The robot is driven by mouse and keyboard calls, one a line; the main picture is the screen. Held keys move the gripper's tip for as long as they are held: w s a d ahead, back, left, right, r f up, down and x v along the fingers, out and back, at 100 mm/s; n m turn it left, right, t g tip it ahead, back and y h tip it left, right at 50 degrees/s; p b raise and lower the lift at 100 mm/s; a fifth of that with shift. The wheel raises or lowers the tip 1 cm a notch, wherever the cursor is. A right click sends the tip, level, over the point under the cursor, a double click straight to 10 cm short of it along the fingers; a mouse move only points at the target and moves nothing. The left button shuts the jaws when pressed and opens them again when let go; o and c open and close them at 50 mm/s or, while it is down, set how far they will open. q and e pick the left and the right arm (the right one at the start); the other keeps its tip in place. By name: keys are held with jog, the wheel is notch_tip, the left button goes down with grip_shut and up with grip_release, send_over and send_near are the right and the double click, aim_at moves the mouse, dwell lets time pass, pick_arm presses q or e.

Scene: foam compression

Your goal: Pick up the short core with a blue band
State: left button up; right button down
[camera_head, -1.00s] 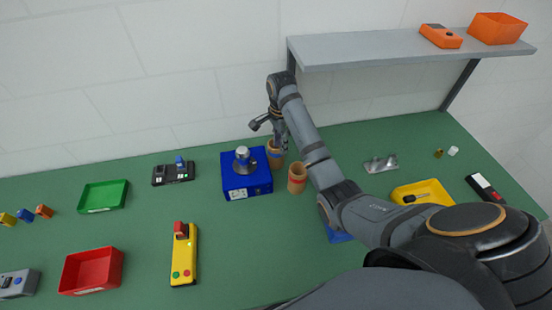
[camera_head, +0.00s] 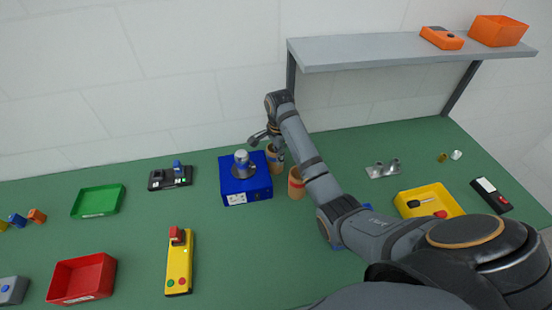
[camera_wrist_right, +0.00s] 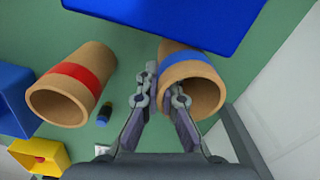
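The core with a blue band (camera_wrist_right: 190,68) is a tan hollow tube, tipped in the right wrist view with its open mouth towards me. In the head view this core (camera_head: 274,166) stands beside the blue box, partly hidden by my gripper. My right gripper (camera_wrist_right: 165,88) is open at it: one finger shows outside the core's left side, the other in front of its mouth. I cannot tell whether they touch. In the head view my right gripper (camera_head: 267,139) is at the core's top. My left gripper is not in view.
A red-banded core (camera_head: 296,186) stands close by on the right; it also shows in the wrist view (camera_wrist_right: 78,80). The blue box (camera_head: 246,186) with a metal-topped piece is just left. A grey shelf (camera_head: 400,50) overhangs the back right. The green table's front middle is clear.

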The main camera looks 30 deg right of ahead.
notch_tip(320, 180, up, 10)
jog(key=p, duration=0.8)
jog(key=shift+r, duration=0.15)
